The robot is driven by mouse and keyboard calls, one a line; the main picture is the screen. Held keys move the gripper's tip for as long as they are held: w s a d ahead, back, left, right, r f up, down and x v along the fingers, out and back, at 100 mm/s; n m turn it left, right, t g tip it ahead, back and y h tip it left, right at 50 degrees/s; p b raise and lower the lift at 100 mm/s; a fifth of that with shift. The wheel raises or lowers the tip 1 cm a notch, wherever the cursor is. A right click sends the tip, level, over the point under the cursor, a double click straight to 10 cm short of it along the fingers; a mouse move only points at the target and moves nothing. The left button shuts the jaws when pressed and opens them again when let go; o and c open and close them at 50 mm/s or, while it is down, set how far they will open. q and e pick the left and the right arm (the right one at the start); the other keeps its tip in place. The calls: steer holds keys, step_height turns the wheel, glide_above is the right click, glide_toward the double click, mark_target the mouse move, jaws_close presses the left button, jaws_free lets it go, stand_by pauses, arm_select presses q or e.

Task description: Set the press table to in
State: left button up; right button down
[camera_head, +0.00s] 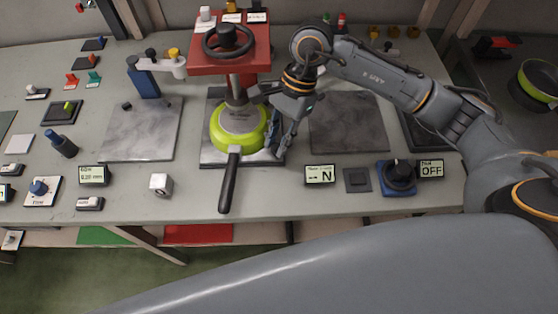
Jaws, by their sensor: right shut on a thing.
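The press table (212,155) is a grey plate under the red press (205,65), which has a black handwheel (228,42). A lime-green pan (222,144) sits on the plate, its black handle (228,190) pointing to the front. The press ram (236,92) comes down over the pan; whether it touches is hard to tell. My right gripper (280,146) reaches down at the right edge of the plate, close beside the pan. Its fingers look shut there, apparently on the press table's right side; they hide the exact contact. My left gripper is not in view.
Grey plates lie left (145,135) and right (348,125) of the press. Along the front are an N display (320,175), a black knob on a blue base (398,175) and an OFF display (430,169). Several small switches and blocks crowd the left side.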

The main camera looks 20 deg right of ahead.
steer(key=shift+w+d+b, duration=0.2)
steer(key=shift+w+b, duration=0.15)
steer(key=shift+w, duration=0.25)
steer(key=shift+w+d+b, duration=0.15)
steer(key=shift+w+b, duration=0.15)
steer(key=shift+w, duration=0.3)
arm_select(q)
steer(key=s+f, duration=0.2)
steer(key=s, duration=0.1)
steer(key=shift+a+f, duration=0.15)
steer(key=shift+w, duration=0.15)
arm_select(e)
steer(key=shift+r, duration=0.1)
